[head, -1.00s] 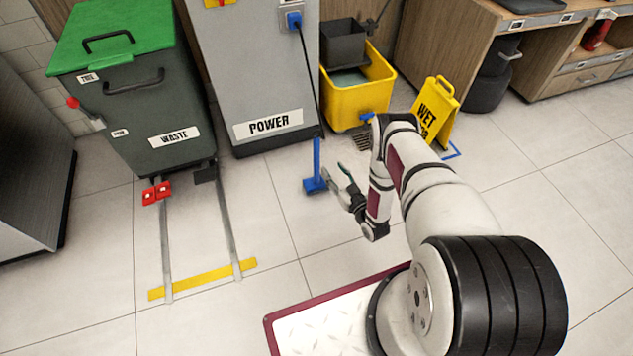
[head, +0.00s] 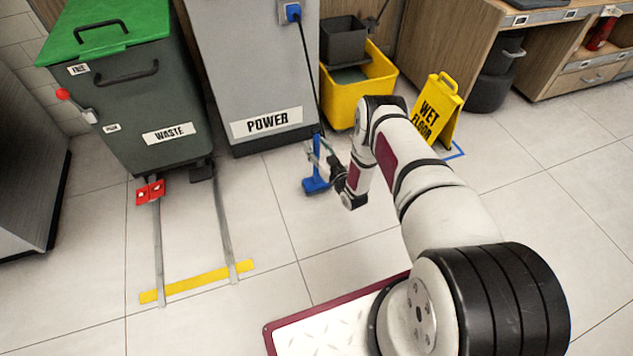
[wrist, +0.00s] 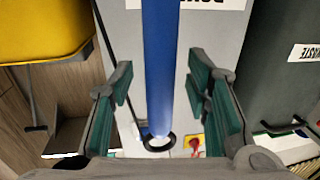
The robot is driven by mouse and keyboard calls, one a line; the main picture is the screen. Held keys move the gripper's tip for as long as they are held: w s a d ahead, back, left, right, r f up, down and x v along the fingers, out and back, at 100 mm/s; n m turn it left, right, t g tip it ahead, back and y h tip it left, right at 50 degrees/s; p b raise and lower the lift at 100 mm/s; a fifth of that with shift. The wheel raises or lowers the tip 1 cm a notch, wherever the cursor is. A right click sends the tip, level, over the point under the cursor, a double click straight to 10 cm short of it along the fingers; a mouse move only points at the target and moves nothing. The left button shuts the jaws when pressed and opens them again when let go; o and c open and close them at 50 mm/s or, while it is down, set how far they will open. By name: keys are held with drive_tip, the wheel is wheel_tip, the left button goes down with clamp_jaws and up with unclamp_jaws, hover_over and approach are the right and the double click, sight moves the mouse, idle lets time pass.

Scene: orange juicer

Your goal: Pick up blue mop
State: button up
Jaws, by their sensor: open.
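The blue mop (head: 316,183) stands upright on the tiled floor in front of the grey power cabinet, its blue head on the tiles. In the wrist view its blue handle (wrist: 161,70) runs between the two green-padded fingers, with a dark ring at the handle's end. My gripper (head: 320,158) is at the handle, above the mop head. In the wrist view my gripper (wrist: 166,95) is open, with a gap on both sides of the handle. The mop head is out of the wrist view.
The power cabinet (head: 250,70) with a black cord stands behind the mop. A yellow mop bucket (head: 345,105) and a yellow wet-floor sign (head: 437,108) are to the right. A green-lidded waste bin (head: 140,110) is at left. The floor in front is clear.

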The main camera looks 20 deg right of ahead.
sight(318, 141)
drive_tip(key=shift+w, duration=0.1)
drive_tip(key=shift+c, duration=0.6)
clamp_jaws()
drive_tip(key=shift+r, duration=0.1)
drive_tip(key=shift+r, duration=0.15)
drive_tip(key=shift+r+p, duration=1.35)
drive_tip(key=shift+r, duration=0.35)
drive_tip(key=s+a+r+p, duration=0.1)
drive_tip(key=s+p, duration=0.5)
drive_tip(key=s, duration=1)
drive_tip(key=shift+r, duration=0.1)
